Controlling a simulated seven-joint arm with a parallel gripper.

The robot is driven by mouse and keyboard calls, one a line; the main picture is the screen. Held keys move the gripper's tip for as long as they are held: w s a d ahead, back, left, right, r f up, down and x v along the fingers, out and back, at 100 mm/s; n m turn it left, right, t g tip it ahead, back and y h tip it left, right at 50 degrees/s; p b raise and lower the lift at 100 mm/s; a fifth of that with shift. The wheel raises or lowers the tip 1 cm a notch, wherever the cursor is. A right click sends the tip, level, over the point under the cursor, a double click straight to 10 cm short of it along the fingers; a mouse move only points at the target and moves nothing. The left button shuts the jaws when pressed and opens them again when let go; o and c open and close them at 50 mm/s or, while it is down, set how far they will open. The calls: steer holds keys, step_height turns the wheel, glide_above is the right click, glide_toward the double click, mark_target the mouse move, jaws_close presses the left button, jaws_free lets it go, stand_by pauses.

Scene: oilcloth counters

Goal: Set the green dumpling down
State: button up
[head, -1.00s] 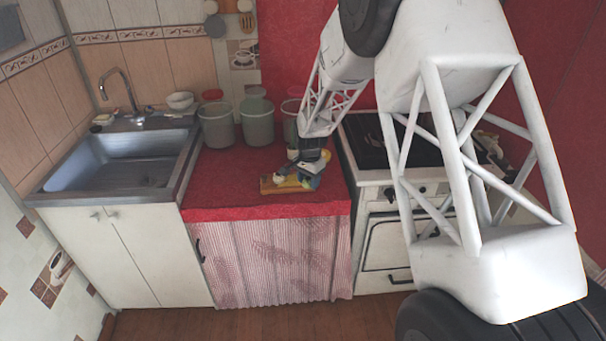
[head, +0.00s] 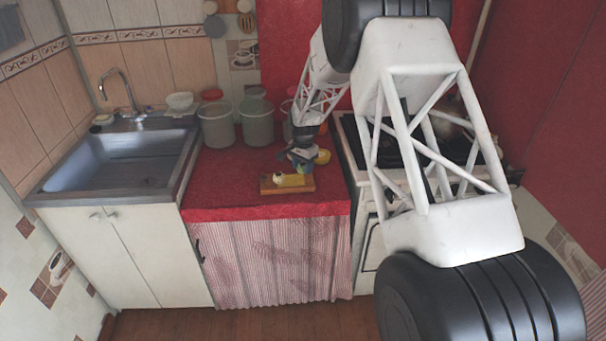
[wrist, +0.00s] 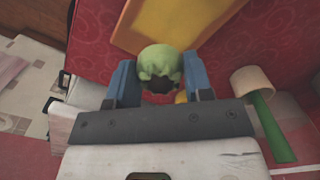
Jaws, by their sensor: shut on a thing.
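The green dumpling (wrist: 160,62) is between the two blue fingers of my gripper (wrist: 160,80) in the wrist view. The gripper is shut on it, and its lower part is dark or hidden. In the head view my gripper (head: 303,165) is just behind the wooden board (head: 300,188) on the red counter, with a small patch of green at the fingers. A yellow board-like surface (wrist: 145,25) lies beyond the dumpling in the wrist view. I cannot tell whether the dumpling touches anything below.
Pale yellow items (head: 290,180) lie on the board. Several tubs (head: 257,122) stand behind. The sink (head: 120,165) is left, the stove right. Clear red cloth (head: 225,185) lies left of the board.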

mark_target(303, 173)
steer(key=shift+f, duration=1.8)
steer(key=shift+f, duration=0.1)
steer(key=o, duration=0.6)
step_height(303, 173, up, 12)
steer(key=shift+r, duration=0.15)
stand_by(0.3)
